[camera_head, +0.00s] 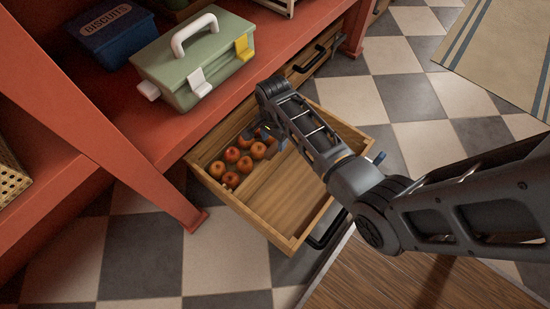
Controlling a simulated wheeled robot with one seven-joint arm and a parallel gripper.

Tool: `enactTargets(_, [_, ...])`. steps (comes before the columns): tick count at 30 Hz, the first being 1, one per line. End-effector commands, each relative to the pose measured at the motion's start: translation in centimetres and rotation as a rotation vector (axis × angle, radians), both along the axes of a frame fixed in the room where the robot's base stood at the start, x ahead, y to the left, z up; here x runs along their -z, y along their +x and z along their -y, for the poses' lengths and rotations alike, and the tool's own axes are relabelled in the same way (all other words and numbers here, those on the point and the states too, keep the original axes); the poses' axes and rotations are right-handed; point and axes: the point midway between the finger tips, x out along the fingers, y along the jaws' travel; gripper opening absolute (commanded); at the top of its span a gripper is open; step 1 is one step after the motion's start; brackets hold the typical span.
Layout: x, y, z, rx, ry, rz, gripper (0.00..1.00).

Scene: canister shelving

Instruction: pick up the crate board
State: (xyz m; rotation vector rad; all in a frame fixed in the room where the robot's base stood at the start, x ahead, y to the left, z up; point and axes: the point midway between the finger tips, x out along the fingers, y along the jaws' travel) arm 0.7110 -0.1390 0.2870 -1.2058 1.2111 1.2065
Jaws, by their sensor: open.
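No separate crate board can be told apart for certain. A pulled-out wooden drawer (268,234) holds several orange-red round fruits (231,155) at its left end. A thin wooden strip or edge (246,181) seems to run beside the fruits; I cannot tell whether it is a loose board or part of the drawer. The front part of the drawer is bare wood. My gripper (264,136) hangs over the back of the drawer, just right of the fruits. It is open and small in view, and my arm hides part of the drawer behind it.
A green toolbox (194,66) with a white handle and a blue biscuit tin (112,33) stand on the red shelf (131,117) above. A shut drawer (306,66) lies behind. A slanted red post (128,170) stands left. Checkered floor (226,260) is clear below.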

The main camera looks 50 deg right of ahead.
Motion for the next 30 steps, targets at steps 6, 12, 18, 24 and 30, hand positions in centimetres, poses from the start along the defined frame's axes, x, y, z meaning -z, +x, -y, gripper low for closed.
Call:
enactTargets(6, [1.9,-0.2,0.2,0.000,0.000,0.000,0.57])
enactTargets(12, [4.8,-0.6,0.5,-0.001,0.000,-0.001,0.57])
enactTargets(18, [5.6,-0.5,0.5,-0.001,-0.001,0.001,0.57])
enactTargets(24, [5.5,-0.5,0.5,-0.001,0.000,0.001,0.52])
enactTargets(30, [5.5,-0.5,0.5,-0.001,0.000,0.000,0.33])
